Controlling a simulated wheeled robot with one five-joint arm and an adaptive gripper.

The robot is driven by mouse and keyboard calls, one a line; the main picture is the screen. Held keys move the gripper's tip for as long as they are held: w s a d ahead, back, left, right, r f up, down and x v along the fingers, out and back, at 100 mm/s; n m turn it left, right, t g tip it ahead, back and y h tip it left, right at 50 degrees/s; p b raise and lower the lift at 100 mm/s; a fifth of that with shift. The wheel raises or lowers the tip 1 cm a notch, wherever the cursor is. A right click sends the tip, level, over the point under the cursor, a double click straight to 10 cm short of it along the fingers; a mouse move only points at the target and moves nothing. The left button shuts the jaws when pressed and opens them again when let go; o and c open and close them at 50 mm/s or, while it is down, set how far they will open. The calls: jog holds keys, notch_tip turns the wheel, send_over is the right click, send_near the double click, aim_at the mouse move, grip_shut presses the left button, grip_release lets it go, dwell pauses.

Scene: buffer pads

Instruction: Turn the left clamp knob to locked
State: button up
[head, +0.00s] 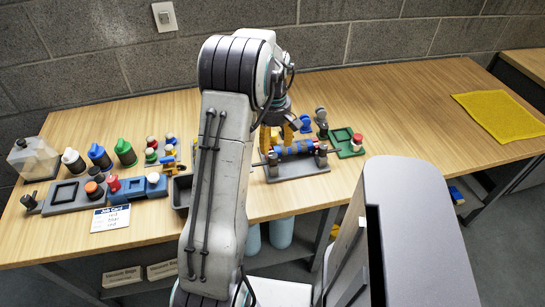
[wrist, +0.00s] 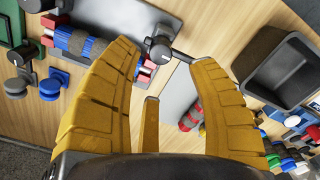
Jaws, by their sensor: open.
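A grey clamp fixture (head: 300,170) on the bench holds a blue and red roller (head: 295,149). In the wrist view, the dark left clamp knob (wrist: 159,49) sits at the end of the fixture, beside the roller's thin shaft. My gripper (wrist: 158,60) is open, with its yellow fingers on either side of the knob. I cannot tell whether they touch it. In the head view my gripper (head: 276,132) is above the left end of the fixture. The right knob (head: 322,151) stands at the other end. The left knob's lock marking is not readable.
A dark tray (wrist: 283,72) lies close to my gripper. A green fixture (head: 345,142) is to the right, and bottles and a job card (head: 110,218) are to the left. The bench's right side is largely clear.

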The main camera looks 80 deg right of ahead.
aim_at(273, 155)
jog(key=shift+f+n, duration=0.2)
jog(key=shift+n, duration=0.2)
jog(key=shift+f, duration=3.45)
jog(key=shift+a, duration=0.1)
grip_shut()
